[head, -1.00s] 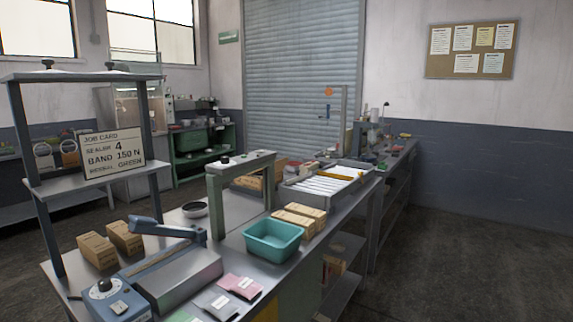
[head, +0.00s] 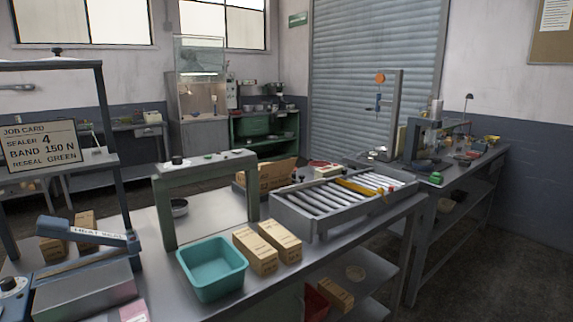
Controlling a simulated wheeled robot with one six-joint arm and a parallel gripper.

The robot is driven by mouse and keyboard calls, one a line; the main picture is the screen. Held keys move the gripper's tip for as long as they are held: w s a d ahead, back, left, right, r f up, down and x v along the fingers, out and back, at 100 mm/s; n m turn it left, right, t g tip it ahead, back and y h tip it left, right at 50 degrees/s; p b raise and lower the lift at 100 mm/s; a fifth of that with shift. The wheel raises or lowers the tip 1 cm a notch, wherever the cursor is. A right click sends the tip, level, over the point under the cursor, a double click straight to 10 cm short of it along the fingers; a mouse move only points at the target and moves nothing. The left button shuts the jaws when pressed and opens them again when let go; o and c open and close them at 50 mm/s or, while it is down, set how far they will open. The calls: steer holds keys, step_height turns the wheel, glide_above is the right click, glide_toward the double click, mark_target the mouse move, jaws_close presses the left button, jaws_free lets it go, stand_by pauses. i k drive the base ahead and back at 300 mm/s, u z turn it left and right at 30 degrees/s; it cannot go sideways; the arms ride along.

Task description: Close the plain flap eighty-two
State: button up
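No flap marked eighty-two can be read in the head view. A brown cardboard carton (head: 277,175) stands behind the green frame (head: 205,162). Its top edge looks raised, but I cannot tell which flaps are open. Two closed tan cartons, one left (head: 255,251) and one right (head: 280,241), lie side by side in front of the roller tray. Any printing on them is too small to read. My gripper is not in view.
A teal bin (head: 212,268) stands at the bench's front edge. A roller tray (head: 310,230) fills the bench's right end. A heat sealer (head: 85,285) and job card (head: 40,146) are at left. Open floor (head: 490,265) lies right of the benches.

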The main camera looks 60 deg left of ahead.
mark_target(267, 171)
steer(key=u, duration=0.4)
steer(key=i, duration=1.25)
steer(key=u, duration=1.75)
steer(key=i, duration=0.8)
steer(key=u, duration=0.9)
